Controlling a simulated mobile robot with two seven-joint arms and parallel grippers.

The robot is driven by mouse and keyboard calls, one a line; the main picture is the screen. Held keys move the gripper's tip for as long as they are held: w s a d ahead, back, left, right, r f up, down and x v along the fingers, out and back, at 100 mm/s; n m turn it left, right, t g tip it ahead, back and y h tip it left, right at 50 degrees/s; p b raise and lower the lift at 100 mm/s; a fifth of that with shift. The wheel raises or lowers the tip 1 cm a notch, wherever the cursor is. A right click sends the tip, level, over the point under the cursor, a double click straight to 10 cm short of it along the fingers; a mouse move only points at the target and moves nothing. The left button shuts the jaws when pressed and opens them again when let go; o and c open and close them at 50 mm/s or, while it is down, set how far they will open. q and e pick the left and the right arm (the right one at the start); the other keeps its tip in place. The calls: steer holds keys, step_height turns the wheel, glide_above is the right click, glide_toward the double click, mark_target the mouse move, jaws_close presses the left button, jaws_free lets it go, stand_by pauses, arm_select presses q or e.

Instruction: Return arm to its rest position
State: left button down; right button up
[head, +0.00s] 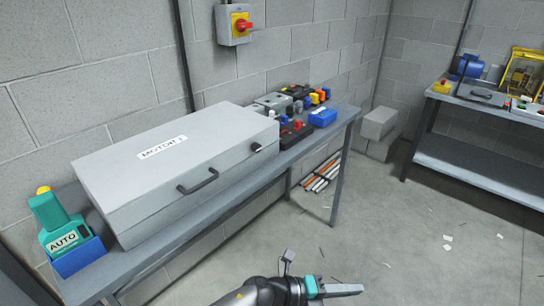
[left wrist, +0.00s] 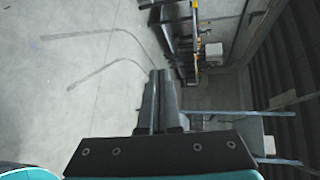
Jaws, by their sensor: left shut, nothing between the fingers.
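My left gripper (head: 358,289) is low in the head view, over the concrete floor in front of the bench. Its dark wrist and teal part show beside it, and its fingers point right. In the left wrist view the two dark fingers of the left gripper (left wrist: 158,76) lie side by side, shut and empty. It touches nothing that I can see. My right gripper is not in view.
A workbench (head: 345,118) along the wall bears a grey case labelled MOTOR (head: 150,185), a teal AUTO device (head: 62,236) and several small parts. A red-yellow switch (head: 240,24) is on the wall. Another bench (head: 480,165) stands right. Floor (head: 400,235) between is mostly clear.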

arm_select(q)
steer(key=w+a+f+n+t+y, duration=0.25)
steer(key=a+f+n+t, duration=0.35)
steer(key=a+f+n, duration=0.45)
steer(key=s+a+f+n+y, duration=0.7)
steer(key=s+a+f+n, duration=0.1)
steer(key=a+f+n, duration=0.3)
steer(key=s+a+f+n+g+y, duration=0.1)
steer(key=s+a+f+n+g, duration=0.1)
steer(key=s, duration=0.8)
steer(key=s+a+f+n+g+y, duration=0.2)
steer(key=s+a+f+n, duration=0.3)
steer(key=s, duration=0.5)
steer(key=s+a+f+n+g+y, duration=0.2)
steer(key=s+a+f+n+g, duration=0.1)
steer(key=s+a, duration=0.4)
steer(key=s+f+n, duration=0.1)
steer(key=s, duration=0.2)
steer(key=shift+a+f, duration=0.3)
steer(key=shift+f, duration=0.05)
steer(key=shift+w, duration=0.15)
